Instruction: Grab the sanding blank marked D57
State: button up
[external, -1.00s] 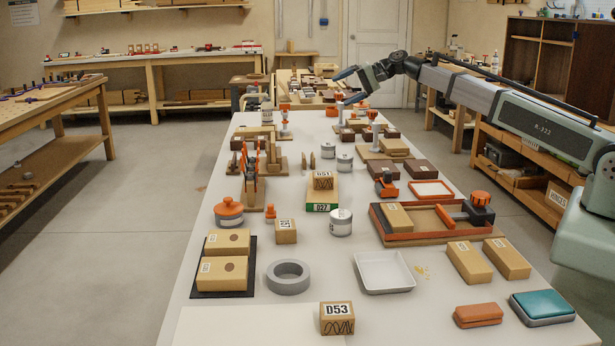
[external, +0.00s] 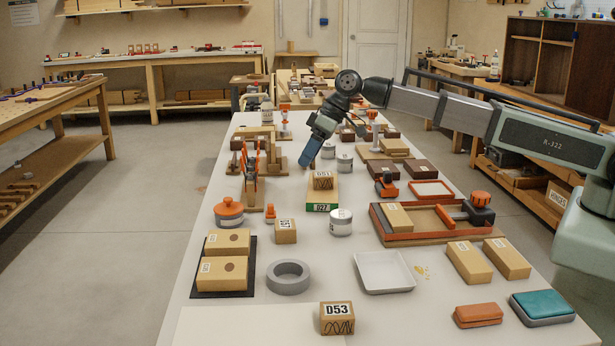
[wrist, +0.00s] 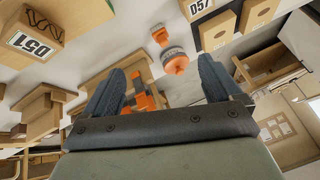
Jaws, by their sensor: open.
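The wooden block whose partly cut-off label reads D57 (wrist: 208,12) is at the top edge of the wrist view. In the external view it looks to be the small tan block (external: 286,232) beside the orange knob; its label is too small to read there. My gripper (external: 307,160) is above the middle of the bench, behind that block and apart from it. In the wrist view my gripper (wrist: 165,80) is open, with nothing held between its two dark fingers.
An orange knob (external: 270,213), an orange-lidded pot (external: 229,213) and a grey-white canister (external: 341,223) stand near the tan block. A black tray (external: 252,268) carries two holed blocks. Block D53 (external: 336,320) is at the front.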

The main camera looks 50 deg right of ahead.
aim_at(288, 224)
jog(key=s+a+f+n+h, duration=0.2)
jog(key=s+a+n, duration=0.2)
jog(key=s+a, duration=0.3)
jog(key=x, duration=0.9)
jog(key=shift+a+r, duration=0.1)
jog(key=shift+a, duration=0.15)
jog(key=shift+a+x, duration=0.25)
jog(key=shift+x, duration=1.05)
jog(key=shift+a+x, duration=0.25)
jog(key=shift+x, duration=1.1)
jog(key=shift+d+r, duration=0.1)
jog(key=shift+r, duration=0.1)
jog(key=c, duration=1.1)
